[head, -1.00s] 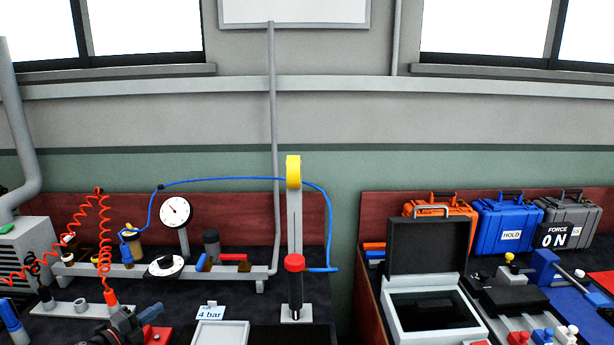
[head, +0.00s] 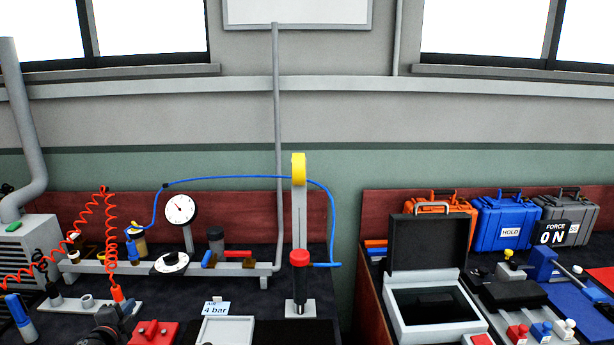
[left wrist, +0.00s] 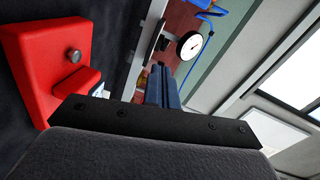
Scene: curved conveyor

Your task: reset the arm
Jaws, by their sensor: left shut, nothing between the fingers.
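My left gripper (head: 112,318) shows at the bottom left of the head view, dark and partly cut off by the lower edge. It is left of a red block (head: 152,334) and touches nothing that I can make out. In the left wrist view its dark blue-grey fingers (left wrist: 163,86) are together with nothing between them. A red block with a round metal knob (left wrist: 30,55) is at the left of that view. My right gripper is not in view.
A rail with a pressure gauge (head: 180,208) and a coiled red hose (head: 110,235) stand behind the gripper. An open case (head: 392,300) stands on the right bench. A gap separates the two benches.

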